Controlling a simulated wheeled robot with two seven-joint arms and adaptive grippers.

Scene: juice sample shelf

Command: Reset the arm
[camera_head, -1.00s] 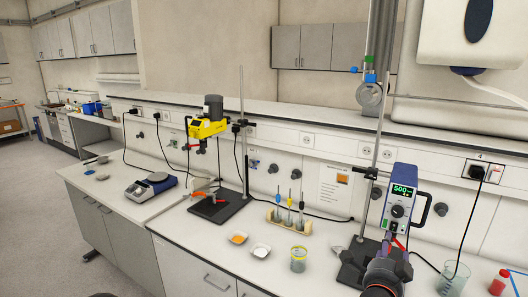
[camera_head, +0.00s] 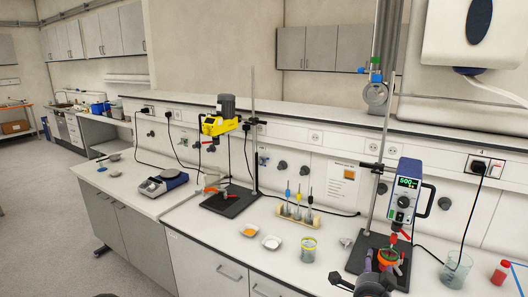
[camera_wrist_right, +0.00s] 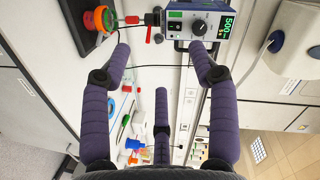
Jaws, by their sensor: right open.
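My right gripper (camera_head: 370,285) is at the bottom edge of the head view, in front of the black base of the blue stirrer stand. In the right wrist view its purple-grey fingers (camera_wrist_right: 160,62) are spread wide with nothing between them. The blue stirrer (camera_head: 406,190) with a lit display is beyond it, and also shows in the wrist view (camera_wrist_right: 197,25). Only a dark sliver shows at the bottom left of the head view; I cannot tell what part it is, and no left gripper jaws show.
An orange-rimmed vessel (camera_head: 388,258) is by the right stand, close to my right gripper. A glass beaker (camera_head: 455,270) and a red bottle (camera_head: 500,273) stand to the right. A yellow-lidded jar (camera_head: 308,250), weighing dishes (camera_head: 271,242) and a pipette rack (camera_head: 293,212) stand left on the bench.

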